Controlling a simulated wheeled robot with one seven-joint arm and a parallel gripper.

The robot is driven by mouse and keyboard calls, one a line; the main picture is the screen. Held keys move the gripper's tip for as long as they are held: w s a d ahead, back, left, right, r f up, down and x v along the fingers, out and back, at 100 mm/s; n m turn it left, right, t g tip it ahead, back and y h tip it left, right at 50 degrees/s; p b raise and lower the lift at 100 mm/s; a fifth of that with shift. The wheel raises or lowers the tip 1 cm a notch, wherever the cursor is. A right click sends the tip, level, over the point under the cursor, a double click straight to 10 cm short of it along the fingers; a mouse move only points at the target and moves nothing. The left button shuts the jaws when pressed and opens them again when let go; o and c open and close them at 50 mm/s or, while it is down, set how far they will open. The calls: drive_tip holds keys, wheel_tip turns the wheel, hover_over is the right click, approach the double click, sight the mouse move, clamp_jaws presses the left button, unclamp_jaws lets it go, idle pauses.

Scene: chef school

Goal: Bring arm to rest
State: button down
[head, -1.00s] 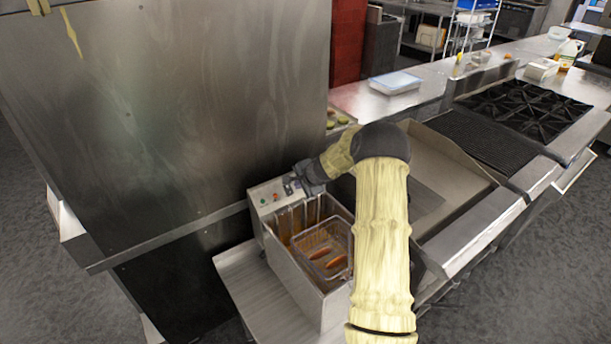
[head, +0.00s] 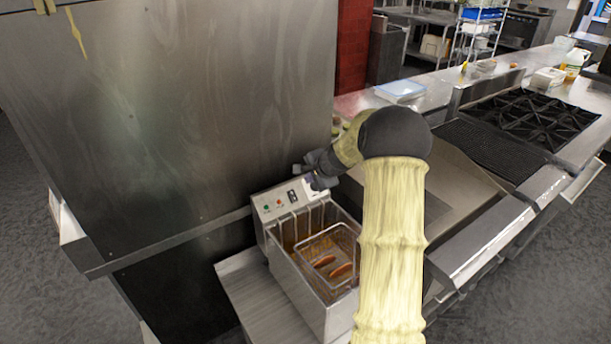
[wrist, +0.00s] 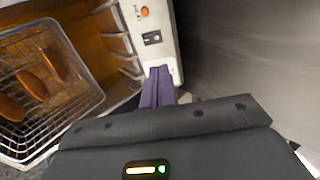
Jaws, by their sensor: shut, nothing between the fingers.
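My arm (head: 391,250) reaches up and over from the lower right in the head view, bending at a dark joint. My gripper (head: 310,182) is just above the right end of the fryer's control panel. In the wrist view my gripper (wrist: 158,74) has its purple fingers together with nothing between them, close to the panel. I cannot tell whether the fingertips touch the panel.
The fryer (head: 300,310) holds a wire basket (head: 357,262) with a few orange-brown pieces. A tall steel panel (head: 180,110) stands to the left. A griddle (head: 462,185) and a burner stove (head: 540,115) lie to the right.

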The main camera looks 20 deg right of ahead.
drive_tip(key=s+a+r+n+g, duration=0.25)
drive_tip(key=s+a+n, duration=0.55)
drive_tip(key=s+a, duration=0.55)
drive_tip(key=s+a+n+g, duration=0.1)
drive_tip(key=s+n, duration=0.3)
drive_tip(key=s, duration=0.5)
drive_tip(key=s+a+n+g+h, duration=0.1)
drive_tip(key=s+a+n, duration=0.3)
drive_tip(key=s, duration=0.6)
drive_tip(key=shift+s+a+f+g, duration=0.15)
drive_tip(key=shift+f+g, duration=0.2)
drive_tip(key=shift+g, duration=0.1)
